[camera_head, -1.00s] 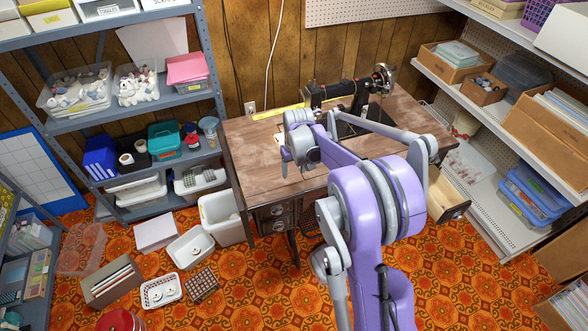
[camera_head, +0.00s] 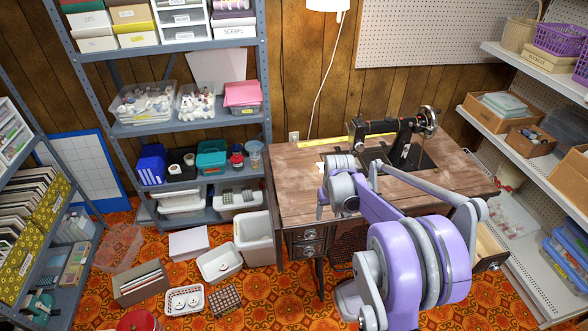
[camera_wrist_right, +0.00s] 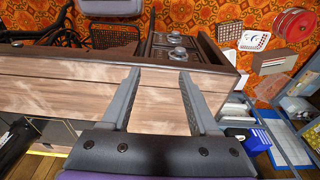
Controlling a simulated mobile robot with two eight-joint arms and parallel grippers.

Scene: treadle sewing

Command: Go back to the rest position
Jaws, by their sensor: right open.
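The wooden sewing table (camera_head: 300,205) stands in the middle of the head view, with a black sewing machine (camera_head: 405,140) at its back right. My purple and grey right arm reaches over the table from the front. My right gripper (camera_head: 322,188) is near the table's left part, small and partly hidden by its own wrist. In the right wrist view the right gripper (camera_wrist_right: 160,72) is open, with two grey fingers apart and nothing between them. The wooden top (camera_wrist_right: 60,95) shows beyond and between the fingers. My left gripper is not in view.
A blue-grey shelf (camera_head: 190,130) with bins stands left of the table. A white bin (camera_head: 252,238), a white tub (camera_head: 220,262) and a basket (camera_head: 185,300) are on the orange floor. White shelves (camera_head: 500,180) line the right side. A drawer (camera_head: 490,250) sticks out at the table's right.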

